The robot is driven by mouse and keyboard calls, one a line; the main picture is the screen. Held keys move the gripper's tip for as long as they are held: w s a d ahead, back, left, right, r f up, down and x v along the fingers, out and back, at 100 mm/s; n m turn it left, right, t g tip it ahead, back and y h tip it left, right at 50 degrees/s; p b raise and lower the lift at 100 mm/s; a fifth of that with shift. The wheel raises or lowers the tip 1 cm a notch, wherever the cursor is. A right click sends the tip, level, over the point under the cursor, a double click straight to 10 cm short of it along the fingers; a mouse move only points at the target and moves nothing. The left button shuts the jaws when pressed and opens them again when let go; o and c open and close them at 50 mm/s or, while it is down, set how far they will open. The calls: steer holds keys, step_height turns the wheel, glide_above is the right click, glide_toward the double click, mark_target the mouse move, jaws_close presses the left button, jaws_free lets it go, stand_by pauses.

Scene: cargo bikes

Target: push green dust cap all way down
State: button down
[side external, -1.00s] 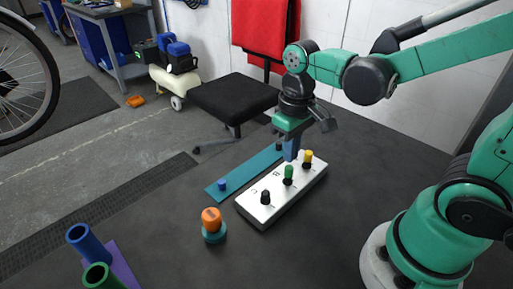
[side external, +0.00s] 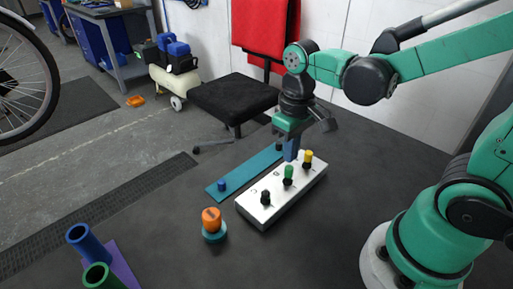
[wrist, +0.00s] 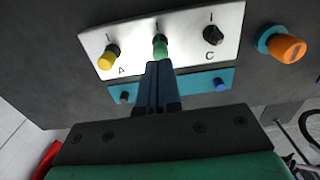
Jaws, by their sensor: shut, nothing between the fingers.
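The green dust cap (side external: 288,172) stands upright on the middle post of a white block (side external: 262,213). It also shows in the wrist view (wrist: 160,48), between the yellow cap (wrist: 108,57) and the black cap (wrist: 213,35). My gripper (side external: 291,157) is shut and empty, pointing down close to the green cap, just behind and above it in the side view. In the wrist view the shut fingertips (wrist: 159,66) lie right at the near edge of the green cap. I cannot tell whether they touch it.
A teal strip (side external: 240,176) with a small blue cap (side external: 222,185) lies behind the block. An orange knob on a teal base (side external: 212,220) stands left of the block. Blue and green tubes (side external: 88,243) stand at the front left. The dark tabletop right of the block is clear.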

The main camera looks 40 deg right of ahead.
mark_target(289, 167)
steer(key=shift+f, duration=0.1)
steer(key=shift+f, duration=0.9)
steer(key=shift+f, duration=0.2)
steer(key=shift+r, duration=3.05)
steer(key=t, duration=0.4)
steer(key=shift+w+r, duration=0.1)
steer(key=shift+r, duration=0.1)
steer(key=t, duration=0.3)
steer(key=shift+w+r, duration=0.25)
steer(key=shift+r, duration=0.05)
